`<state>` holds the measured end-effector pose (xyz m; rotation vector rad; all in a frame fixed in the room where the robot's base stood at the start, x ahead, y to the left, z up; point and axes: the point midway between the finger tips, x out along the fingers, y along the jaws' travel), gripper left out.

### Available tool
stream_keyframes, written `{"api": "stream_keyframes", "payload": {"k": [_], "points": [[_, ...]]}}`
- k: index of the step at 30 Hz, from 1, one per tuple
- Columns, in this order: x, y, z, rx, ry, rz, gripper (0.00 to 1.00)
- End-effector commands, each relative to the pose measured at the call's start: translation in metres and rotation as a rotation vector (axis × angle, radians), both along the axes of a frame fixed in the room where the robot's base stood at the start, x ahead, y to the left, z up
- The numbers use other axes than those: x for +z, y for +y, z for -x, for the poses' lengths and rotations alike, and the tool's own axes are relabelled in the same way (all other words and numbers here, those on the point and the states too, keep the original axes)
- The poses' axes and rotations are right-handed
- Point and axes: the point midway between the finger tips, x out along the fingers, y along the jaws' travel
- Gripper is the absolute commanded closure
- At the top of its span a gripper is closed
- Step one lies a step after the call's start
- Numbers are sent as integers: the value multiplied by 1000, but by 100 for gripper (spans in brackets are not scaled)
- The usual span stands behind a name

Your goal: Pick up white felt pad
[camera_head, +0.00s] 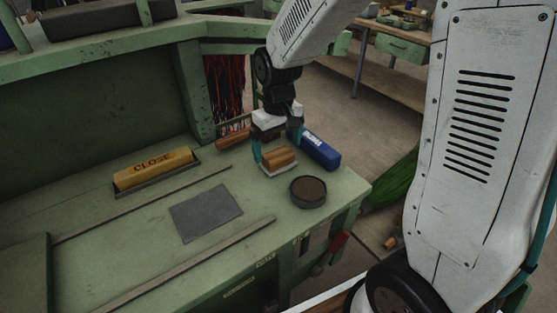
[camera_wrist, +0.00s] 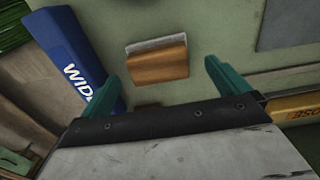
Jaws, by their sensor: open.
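The white felt pad (camera_head: 264,171) shows as a thin pale layer along the wooden block (camera_head: 280,156) on the green bench. In the wrist view the white pad edge (camera_wrist: 155,43) lies along the far side of the brown block (camera_wrist: 158,66). My gripper (camera_head: 277,150) has teal fingers spread apart above and around the block in the head view. In the wrist view my gripper (camera_wrist: 162,78) is open, with the block ahead between the fingertips and a visible gap on both sides. Nothing is held.
A blue box (camera_head: 321,150) lies close to the right finger. A dark round tin (camera_head: 308,191) stands in front, near the bench edge.

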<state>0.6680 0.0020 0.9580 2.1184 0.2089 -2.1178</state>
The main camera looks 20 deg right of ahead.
Motion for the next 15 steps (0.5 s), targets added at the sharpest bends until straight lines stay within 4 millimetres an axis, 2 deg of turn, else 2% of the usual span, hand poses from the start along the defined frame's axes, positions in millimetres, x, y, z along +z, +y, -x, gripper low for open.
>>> {"api": "stream_keyframes", "payload": {"k": [7,10,15], "points": [[-37,-2,-2,0,3,1,0],[-44,-2,-2,0,2,0,0],[-45,-2,-2,0,0,0,0]]}}
